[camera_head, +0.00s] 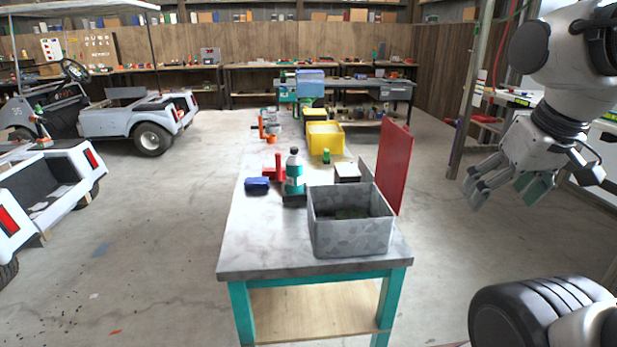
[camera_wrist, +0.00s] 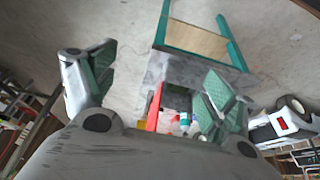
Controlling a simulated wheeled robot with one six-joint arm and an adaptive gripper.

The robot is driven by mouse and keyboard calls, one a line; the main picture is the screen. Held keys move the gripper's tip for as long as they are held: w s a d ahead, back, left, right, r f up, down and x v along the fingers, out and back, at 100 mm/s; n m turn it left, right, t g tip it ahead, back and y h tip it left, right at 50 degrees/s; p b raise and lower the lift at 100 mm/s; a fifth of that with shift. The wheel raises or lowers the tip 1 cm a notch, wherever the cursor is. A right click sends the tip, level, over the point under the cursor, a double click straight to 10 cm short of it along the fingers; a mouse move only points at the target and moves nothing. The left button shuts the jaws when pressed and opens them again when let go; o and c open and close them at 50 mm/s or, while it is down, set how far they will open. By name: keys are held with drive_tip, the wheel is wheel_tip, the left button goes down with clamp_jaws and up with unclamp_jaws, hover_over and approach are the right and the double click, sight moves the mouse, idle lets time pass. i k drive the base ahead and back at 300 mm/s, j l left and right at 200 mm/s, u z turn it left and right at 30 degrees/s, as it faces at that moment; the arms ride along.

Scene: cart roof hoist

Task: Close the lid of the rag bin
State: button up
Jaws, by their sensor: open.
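The rag bin (camera_head: 351,236) is a grey metal box at the near right corner of the workbench. Its red lid (camera_head: 394,165) stands upright, swung open on the bin's right side. Some dark greenish content shows inside the bin. My gripper (camera_head: 503,190) hangs in the air to the right of the lid, apart from it, open and empty. In the wrist view, my gripper's two fingers (camera_wrist: 158,85) are spread wide, and the red lid (camera_wrist: 155,108) shows edge-on between them, farther off.
The workbench (camera_head: 262,245) has a grey top and teal legs. A teal bottle (camera_head: 294,175), a blue block (camera_head: 257,184), a red vise-like tool (camera_head: 275,172) and a yellow bin (camera_head: 325,137) stand on it. A wooden post (camera_head: 467,100) rises behind my gripper. White carts (camera_head: 140,120) stand at left.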

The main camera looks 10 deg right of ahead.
sight(395, 145)
drive_tip(key=i+l+u, duration=0.3)
drive_tip(key=l, duration=0.35)
drive_tip(key=l+u, duration=0.3)
drive_tip(key=l, duration=0.4)
drive_tip(key=i+l+u, duration=0.1)
drive_tip(key=l+u, duration=0.2)
drive_tip(key=l, duration=0.45)
drive_tip(key=k+l, duration=0.1)
drive_tip(key=k, duration=0.2)
drive_tip(key=k+l+u, duration=0.1)
drive_tip(key=k, duration=0.2)
